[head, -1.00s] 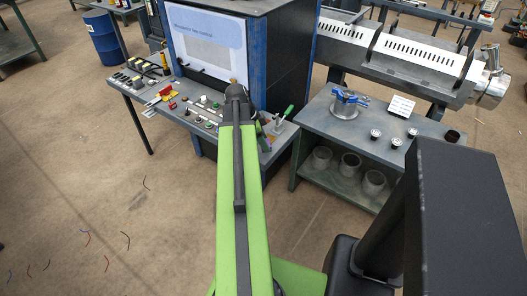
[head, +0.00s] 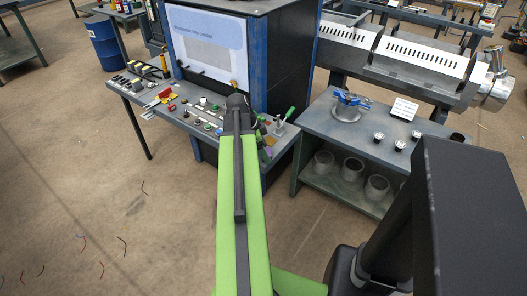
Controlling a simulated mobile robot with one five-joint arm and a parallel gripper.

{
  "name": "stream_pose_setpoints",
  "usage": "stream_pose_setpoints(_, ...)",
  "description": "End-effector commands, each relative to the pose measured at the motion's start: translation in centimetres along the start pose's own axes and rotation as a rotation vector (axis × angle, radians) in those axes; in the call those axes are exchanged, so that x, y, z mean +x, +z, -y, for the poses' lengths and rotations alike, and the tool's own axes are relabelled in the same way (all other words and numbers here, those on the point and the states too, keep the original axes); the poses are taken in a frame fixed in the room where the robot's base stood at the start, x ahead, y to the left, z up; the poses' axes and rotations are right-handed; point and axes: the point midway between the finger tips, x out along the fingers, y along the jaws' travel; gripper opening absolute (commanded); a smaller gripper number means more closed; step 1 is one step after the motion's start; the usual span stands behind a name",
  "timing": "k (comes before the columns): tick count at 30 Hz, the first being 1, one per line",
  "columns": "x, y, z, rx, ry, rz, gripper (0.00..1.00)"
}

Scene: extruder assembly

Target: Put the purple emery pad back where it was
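The console shelf (head: 140,98) carries buttons, a red part and a green-handled lever (head: 288,116). Thin wires lie on the open floor at left.

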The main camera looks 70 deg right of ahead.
Motion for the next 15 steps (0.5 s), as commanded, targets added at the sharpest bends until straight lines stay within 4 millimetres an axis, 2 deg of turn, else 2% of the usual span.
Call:
stream_pose_setpoints(5, -0.3, -0.1, 0.0, 0.000, 0.000, 0.000, 0.72)
stream_pose_setpoints(8, -1.1, -0.3, 0.0, 0.000, 0.000, 0.000, 0.72)
stream_pose_setpoints(11, -2.6, -0.4, 0.0, 0.000, 0.000, 0.000, 0.72)
stream_pose_setpoints(15, -5.7, -0.6, 0.0, -0.001, 0.000, 0.000, 0.72)
